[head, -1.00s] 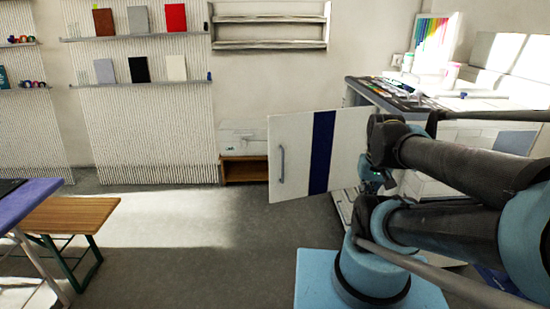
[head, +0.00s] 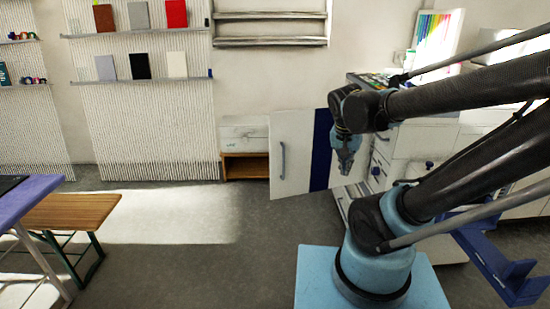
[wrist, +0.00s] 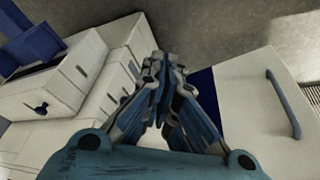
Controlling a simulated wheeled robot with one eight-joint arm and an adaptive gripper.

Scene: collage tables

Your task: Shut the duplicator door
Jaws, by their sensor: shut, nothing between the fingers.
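The duplicator door (head: 298,150) is a white panel with a dark blue vertical stripe and a grey bar handle (head: 282,160) near its left edge. It stands swung open, left of the white duplicator body (head: 412,150). My gripper (head: 345,172) points down in front of the door's right part, hiding some of it. In the wrist view the gripper (wrist: 165,62) is shut and empty, with the door (wrist: 248,105) to its right and the white duplicator (wrist: 62,95) to its left. I cannot tell whether the gripper touches the door.
A dark blue tray (head: 495,262) juts out low at the right. A low wooden-framed cabinet (head: 240,168) stands behind the door. A wooden bench (head: 70,212) and a purple table (head: 25,198) are at left. The grey floor (head: 190,260) between is clear.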

